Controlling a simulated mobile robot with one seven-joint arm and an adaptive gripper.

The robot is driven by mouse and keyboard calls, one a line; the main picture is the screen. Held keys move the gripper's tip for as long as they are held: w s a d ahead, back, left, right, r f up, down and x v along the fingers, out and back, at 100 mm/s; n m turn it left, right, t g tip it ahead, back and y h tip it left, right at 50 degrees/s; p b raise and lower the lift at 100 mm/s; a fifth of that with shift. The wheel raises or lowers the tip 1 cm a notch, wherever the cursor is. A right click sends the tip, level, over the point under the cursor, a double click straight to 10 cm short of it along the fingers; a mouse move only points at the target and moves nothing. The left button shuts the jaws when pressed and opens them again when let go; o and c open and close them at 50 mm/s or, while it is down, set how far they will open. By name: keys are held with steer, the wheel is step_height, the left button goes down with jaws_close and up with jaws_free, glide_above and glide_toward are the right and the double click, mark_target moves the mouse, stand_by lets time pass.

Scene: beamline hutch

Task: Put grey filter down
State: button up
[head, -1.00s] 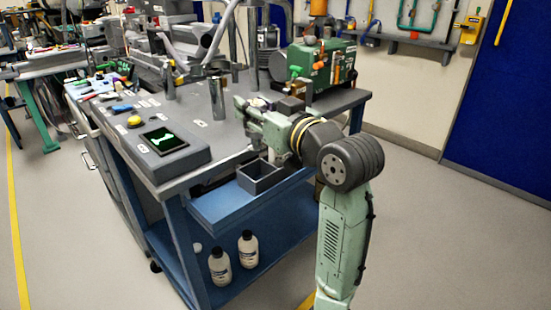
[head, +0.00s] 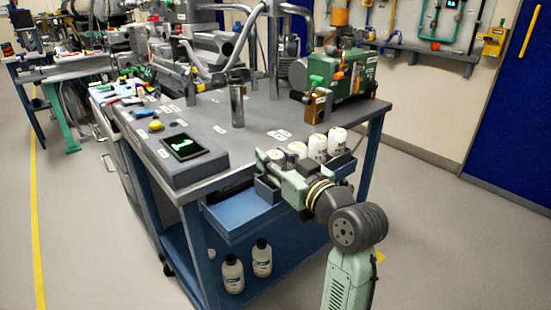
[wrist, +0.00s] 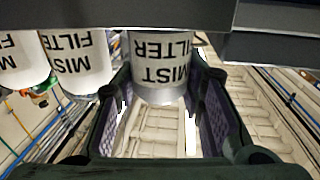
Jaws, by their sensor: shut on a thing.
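My gripper (wrist: 160,115) is shut on a mist filter (wrist: 160,70), a canister with a white label and a grey band at its end. The finger pads lie on both sides of it. The lettering appears upside down in the wrist view. In the head view, my gripper (head: 276,164) is low by the table's near edge, above the blue pull-out tray (head: 240,222). The held filter is mostly hidden there by the gripper. I cannot tell whether its base touches a surface.
White mist filters (head: 318,148) stand right beside my gripper; two also show in the wrist view (wrist: 78,65). A small dark grey bin (head: 267,189) is just below the gripper. A metal cylinder (head: 237,106) and a control box with a green display (head: 183,147) stand on the table.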

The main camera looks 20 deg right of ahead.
steer(key=shift+f, duration=0.2)
steer(key=o, duration=1)
steer(key=shift+o, duration=0.2)
steer(key=shift+r, duration=0.1)
